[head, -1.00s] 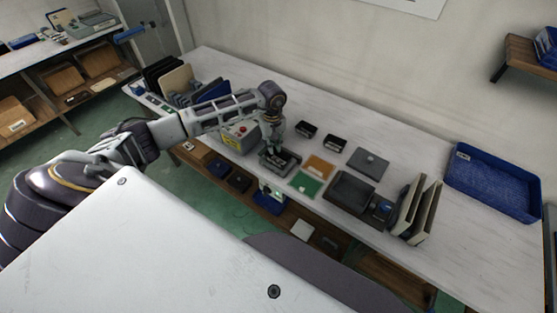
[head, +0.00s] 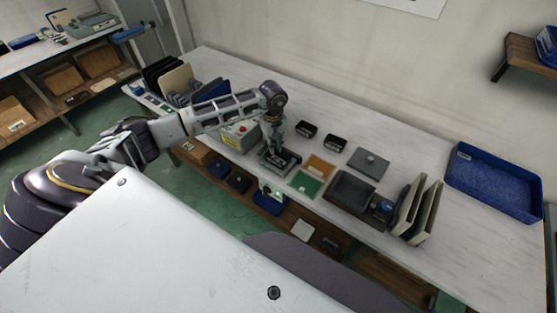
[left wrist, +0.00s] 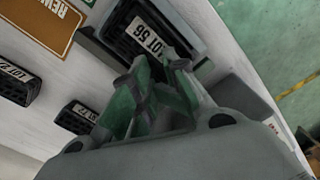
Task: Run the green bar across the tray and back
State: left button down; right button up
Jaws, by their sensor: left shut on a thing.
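My left gripper (head: 272,146) reaches down over the near-middle of the table, at a small dark tray (head: 266,165). In the left wrist view its fingers (left wrist: 160,68) are shut, with green surfaces showing along and between them. I take these as the green bar (left wrist: 122,108), mostly hidden by the fingers. A dark block labelled LOT 56 (left wrist: 145,38) lies in the tray, just past the fingertips. Whether the bar touches the block or tray cannot be told. My right gripper is not in view.
Orange (head: 320,166) and green (head: 306,184) cards lie right of the tray. Two black blocks (head: 306,129) lie behind it. A grey box (head: 240,138) stands left. A larger dark tray (head: 350,190) and a blue bin (head: 495,180) are right.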

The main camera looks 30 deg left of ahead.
pick_arm(q)
jog(key=shift+r, duration=0.1)
dwell(0.3)
notch_tip(320, 180, up, 7)
jog(key=p, duration=0.3)
dwell(1.0)
dwell(0.5)
